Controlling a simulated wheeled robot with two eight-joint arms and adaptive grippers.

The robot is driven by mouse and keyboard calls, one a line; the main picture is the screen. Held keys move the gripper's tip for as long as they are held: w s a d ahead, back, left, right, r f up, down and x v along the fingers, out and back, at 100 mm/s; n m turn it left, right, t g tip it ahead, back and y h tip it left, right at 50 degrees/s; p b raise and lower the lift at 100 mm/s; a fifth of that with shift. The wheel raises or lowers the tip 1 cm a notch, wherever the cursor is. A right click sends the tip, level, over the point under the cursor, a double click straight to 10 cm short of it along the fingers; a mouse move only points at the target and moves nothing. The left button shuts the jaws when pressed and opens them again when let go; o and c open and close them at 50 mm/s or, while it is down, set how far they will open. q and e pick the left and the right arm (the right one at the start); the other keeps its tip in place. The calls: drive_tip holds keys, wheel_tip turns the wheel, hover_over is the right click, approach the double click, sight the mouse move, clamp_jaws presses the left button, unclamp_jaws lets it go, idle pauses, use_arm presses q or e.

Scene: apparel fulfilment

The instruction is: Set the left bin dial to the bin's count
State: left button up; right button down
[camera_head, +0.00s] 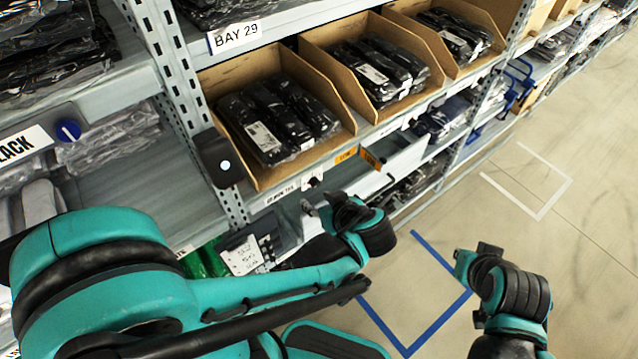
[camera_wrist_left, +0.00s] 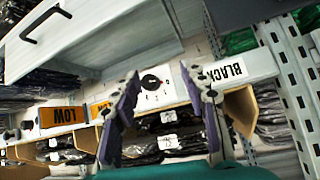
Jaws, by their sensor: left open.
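The left bin (camera_head: 225,95) is a brown open-front bin holding several black bagged garments (camera_head: 275,120). Below its front edge, on the shelf rail, is a white dial plate (camera_head: 312,181) with a dark knob. In the left wrist view the dial (camera_wrist_left: 152,84) has a round black knob and shows between my fingers; its setting is too small to read. My left gripper (camera_head: 335,208) is just below the dial in the head view; its two fingers also show in the wrist view (camera_wrist_left: 160,75), open and empty. My right gripper (camera_head: 474,258) hangs over the floor at the right; its opening is unclear.
Two more bins of black bags (camera_head: 375,70) stand to the right. An orange LOW tag (camera_head: 372,159) sticks out from the rail near the dial. A black post-mounted box (camera_head: 218,158) stands left of the bin. The aisle floor is clear.

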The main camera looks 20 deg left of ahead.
sight(317, 185)
use_arm(q)
drive_tip(key=w+n+y, duration=0.1)
drive_tip(key=w+a+f+n+t+y+b, duration=0.1)
drive_tip(key=w+n, duration=0.1)
drive_tip(key=w+n+t+y+b, duration=0.1)
drive_tip(key=w+n, duration=0.1)
drive_tip(key=shift+a+f, duration=0.25)
drive_tip(key=shift+a, duration=0.05)
idle(0.4)
clamp_jaws()
